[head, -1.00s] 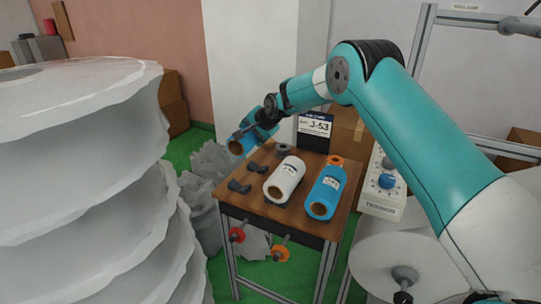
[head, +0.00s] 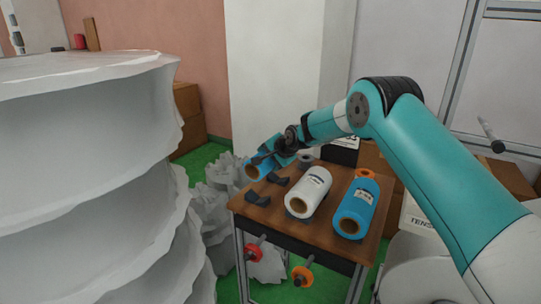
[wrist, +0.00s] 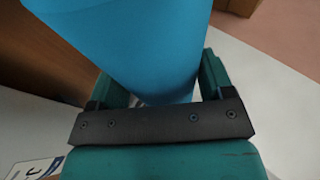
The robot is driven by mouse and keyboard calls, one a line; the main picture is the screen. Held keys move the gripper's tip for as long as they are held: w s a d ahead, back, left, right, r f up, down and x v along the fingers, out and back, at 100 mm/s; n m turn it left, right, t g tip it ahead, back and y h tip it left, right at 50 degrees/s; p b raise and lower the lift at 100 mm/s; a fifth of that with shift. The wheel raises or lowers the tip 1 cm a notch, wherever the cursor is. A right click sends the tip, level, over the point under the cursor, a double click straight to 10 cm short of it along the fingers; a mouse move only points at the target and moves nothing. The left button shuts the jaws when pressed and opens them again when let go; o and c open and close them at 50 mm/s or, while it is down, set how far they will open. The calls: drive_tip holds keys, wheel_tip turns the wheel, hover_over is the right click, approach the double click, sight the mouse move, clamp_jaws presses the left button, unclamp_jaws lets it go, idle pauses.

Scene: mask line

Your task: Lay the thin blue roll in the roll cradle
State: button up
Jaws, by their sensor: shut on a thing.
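The thin blue roll (head: 259,169) is held at the table's back left edge, above and just beyond the cradle. Its hollow brown end faces the camera. My gripper (head: 274,159) is shut on it. In the wrist view the blue roll (wrist: 140,45) fills the space between my gripper's teal fingers (wrist: 155,85). The roll cradle is two dark notched blocks on the table, a front one (head: 257,199) and a back one (head: 278,179). Both blocks look empty. A gap shows between the roll and the front block; the exact height is unclear.
On the wooden table (head: 270,218), a white roll (head: 315,185) lies right of the cradle and a thicker blue roll (head: 356,208) lies farther right. A small orange ring (head: 364,173) and a grey ring (head: 305,158) sit behind. A large pale stack (head: 90,190) stands left.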

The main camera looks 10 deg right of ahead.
drive_tip(key=shift+f+b, duration=2.15)
drive_tip(key=shift+f, duration=1.75)
drive_tip(key=shift+f+b, duration=0.35)
drive_tip(key=shift+f, duration=0.1)
drive_tip(key=o, duration=0.8)
drive_tip(key=shift+o, duration=0.9)
drive_tip(key=shift+s+f, duration=0.1)
